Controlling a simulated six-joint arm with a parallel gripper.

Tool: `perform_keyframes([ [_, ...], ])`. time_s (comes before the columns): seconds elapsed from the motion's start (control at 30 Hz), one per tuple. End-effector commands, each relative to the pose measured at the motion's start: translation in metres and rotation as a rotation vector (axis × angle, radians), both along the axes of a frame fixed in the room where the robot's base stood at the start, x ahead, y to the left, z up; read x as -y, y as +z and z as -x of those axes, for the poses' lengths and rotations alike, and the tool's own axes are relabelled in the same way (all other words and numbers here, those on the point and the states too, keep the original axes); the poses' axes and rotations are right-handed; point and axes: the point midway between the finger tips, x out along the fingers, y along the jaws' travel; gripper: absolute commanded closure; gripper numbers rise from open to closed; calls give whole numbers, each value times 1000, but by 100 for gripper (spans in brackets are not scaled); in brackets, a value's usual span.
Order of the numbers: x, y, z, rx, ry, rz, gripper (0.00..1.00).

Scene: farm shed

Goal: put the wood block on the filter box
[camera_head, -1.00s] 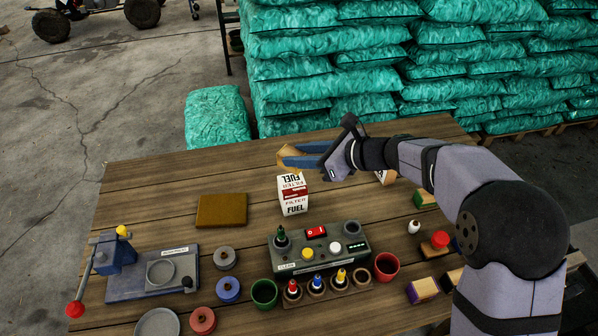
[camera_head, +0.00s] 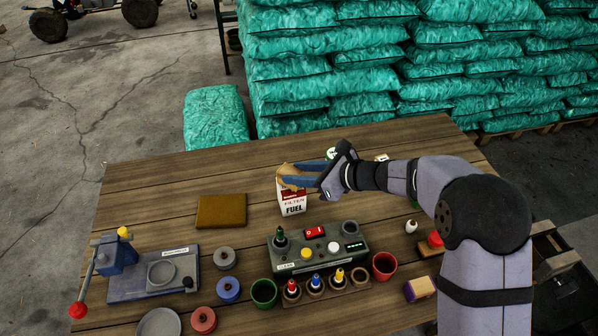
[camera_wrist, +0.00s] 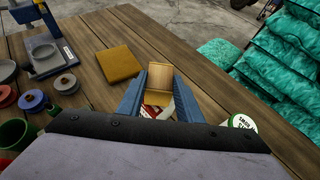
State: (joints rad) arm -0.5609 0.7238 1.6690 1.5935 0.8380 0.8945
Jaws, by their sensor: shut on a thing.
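The filter box (camera_head: 292,205) is a white and red carton marked FILTER FUEL, upright on the table behind the control box. My gripper (camera_head: 287,178) is at the top of the filter box in the head view, its blue fingers covering part of the box's top. It is shut on the tan wood block (camera_head: 284,170). In the wrist view the wood block (camera_wrist: 159,76) sits between the two blue fingers, with a red and white patch of the filter box (camera_wrist: 152,111) below it. I cannot tell whether the block touches the box.
A control box with buttons (camera_head: 318,250) stands in front of the filter box, with several small bottles in a rack before it. A brown pad (camera_head: 221,211) lies to the left. A round white-labelled container (camera_wrist: 241,122) is close to the right finger.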

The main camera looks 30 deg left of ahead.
Motion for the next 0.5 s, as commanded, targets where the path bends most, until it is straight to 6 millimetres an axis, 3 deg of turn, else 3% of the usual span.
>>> perform_keyframes([
  [0.17, 0, -4, 0, 0, 0, 0, 90],
  [0.2, 0, -3, 0, 0, 0, 0, 63],
  [0.27, 0, -3, 0, 0, 0, 0, 49],
  [0.5, 0, -3, 0, 0, 0, 0, 49],
])
